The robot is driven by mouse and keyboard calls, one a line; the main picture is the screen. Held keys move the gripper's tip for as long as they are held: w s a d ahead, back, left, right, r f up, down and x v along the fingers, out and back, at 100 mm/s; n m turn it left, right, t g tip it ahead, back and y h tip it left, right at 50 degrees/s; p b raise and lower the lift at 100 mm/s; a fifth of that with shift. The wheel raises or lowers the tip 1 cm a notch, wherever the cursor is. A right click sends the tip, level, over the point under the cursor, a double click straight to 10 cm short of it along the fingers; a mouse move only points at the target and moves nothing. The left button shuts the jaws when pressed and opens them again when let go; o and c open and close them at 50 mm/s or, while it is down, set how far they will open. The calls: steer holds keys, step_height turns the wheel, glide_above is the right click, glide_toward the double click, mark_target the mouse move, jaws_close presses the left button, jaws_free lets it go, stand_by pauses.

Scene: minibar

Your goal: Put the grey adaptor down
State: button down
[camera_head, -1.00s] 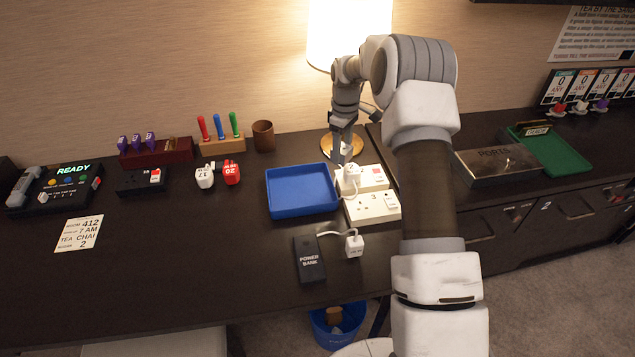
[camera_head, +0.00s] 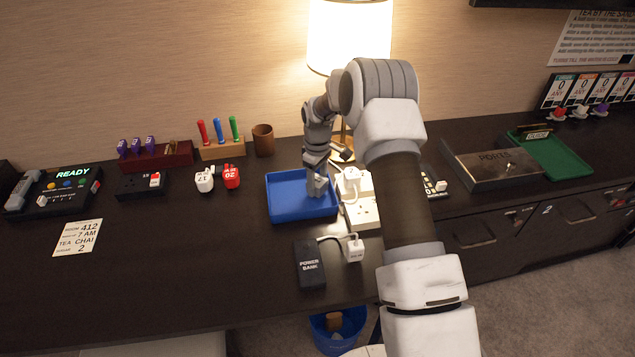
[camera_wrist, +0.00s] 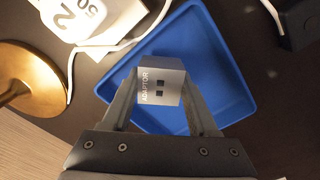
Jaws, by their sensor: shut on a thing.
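The grey adaptor (camera_wrist: 161,82) is a small block lettered ADAPTOR with two dark square holes, seen in the wrist view. My gripper (camera_wrist: 162,92) is shut on it, one finger on each side. In the head view my gripper (camera_head: 318,190) is over the right part of the blue tray (camera_head: 285,210), with the adaptor mostly hidden there. The tray also fills the middle of the wrist view (camera_wrist: 222,60), below the adaptor. I cannot tell whether the adaptor touches the tray floor.
White socket blocks (camera_head: 361,214) with a plug and cable stand just right of the tray. A black power bank (camera_head: 310,262) lies in front, cabled to a white plug (camera_head: 353,250). A lamp (camera_head: 349,35) stands behind. The tray's left part is clear.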

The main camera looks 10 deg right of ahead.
steer(key=shift+f, duration=0.1)
steer(key=shift+f, duration=0.15)
steer(key=shift+c, duration=0.8)
jaws_free()
steer(key=shift+r, duration=0.25)
